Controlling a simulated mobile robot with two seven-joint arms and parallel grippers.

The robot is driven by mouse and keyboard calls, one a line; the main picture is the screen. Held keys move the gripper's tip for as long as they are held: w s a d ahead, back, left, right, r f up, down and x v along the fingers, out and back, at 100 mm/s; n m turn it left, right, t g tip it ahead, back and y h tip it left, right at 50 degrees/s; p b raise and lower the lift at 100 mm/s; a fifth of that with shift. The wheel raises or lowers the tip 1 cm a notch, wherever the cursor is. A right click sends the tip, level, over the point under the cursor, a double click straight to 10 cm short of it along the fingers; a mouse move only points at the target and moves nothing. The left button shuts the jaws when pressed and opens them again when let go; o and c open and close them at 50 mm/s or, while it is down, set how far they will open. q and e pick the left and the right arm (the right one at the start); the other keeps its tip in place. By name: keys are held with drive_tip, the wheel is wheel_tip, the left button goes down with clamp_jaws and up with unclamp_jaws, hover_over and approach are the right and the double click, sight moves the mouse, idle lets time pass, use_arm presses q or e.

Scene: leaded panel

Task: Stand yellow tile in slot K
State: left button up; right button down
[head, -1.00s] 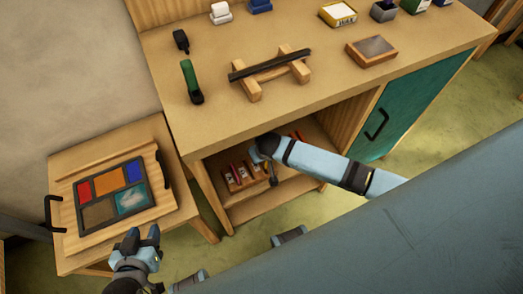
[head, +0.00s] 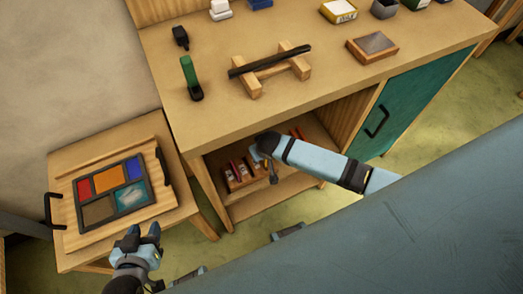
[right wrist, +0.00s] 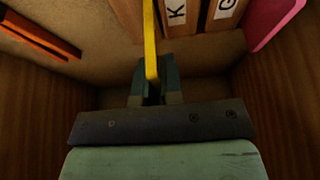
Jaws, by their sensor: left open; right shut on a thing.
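The yellow tile (right wrist: 151,42) is a thin upright strip in the right wrist view. My right gripper (right wrist: 154,88) is shut on its near end. The slot label K (right wrist: 177,13) is on a wooden rack just right of the tile. I cannot tell whether the tile's far end is inside slot K. In the head view the rack (head: 232,186) stands in the open compartment under the bench, partly hidden by my right gripper (head: 268,172); the yellow tile is not visible there. My left gripper (head: 143,235) is open and empty beside the low table.
A pink tile (right wrist: 275,20) stands right of the K label, and an orange piece (right wrist: 38,35) lies at left. Wooden compartment walls flank my right gripper. A tray with a coloured panel (head: 75,222) is on the low table. A teal door (head: 410,95) closes the bench's right side.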

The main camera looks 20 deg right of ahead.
drive_tip(key=shift+r+p, duration=0.1)
drive_tip(key=shift+p, duration=0.3)
idle(0.5)
drive_tip(key=shift+p, duration=0.65)
idle(0.4)
drive_tip(key=shift+f+b, duration=0.9)
drive_tip(key=shift+f, duration=1.1)
drive_tip(key=c, duration=1.2)
unclamp_jaws()
